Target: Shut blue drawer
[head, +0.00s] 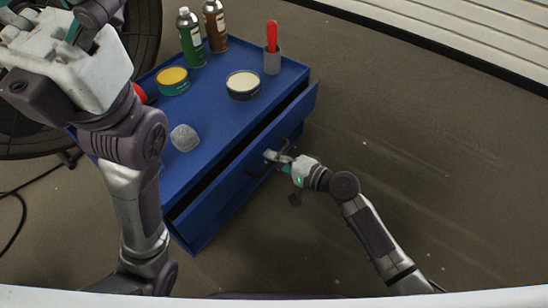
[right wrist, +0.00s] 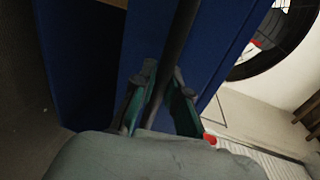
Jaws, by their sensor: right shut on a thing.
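The blue drawer (head: 207,221) is in the blue cabinet at the centre of the head view. Its front stands out from the cabinet body, with a dark gap along the top. My right gripper (head: 277,157) is at the drawer front, shut on the dark drawer handle (head: 255,170). In the right wrist view, the fingers (right wrist: 158,100) are on either side of the dark handle bar (right wrist: 180,45), with the blue front behind. My left gripper (head: 75,28) is raised at the upper left, partly cut off by the picture edge, and its jaws are unclear.
The cabinet top (head: 215,130) holds a green spray can (head: 190,40), a brown spray can (head: 216,28), a yellow tin (head: 173,80), a cream tin (head: 243,84), a grey cup (head: 272,63) with a red-handled tool, and a grey lump (head: 184,137). Floor right is clear.

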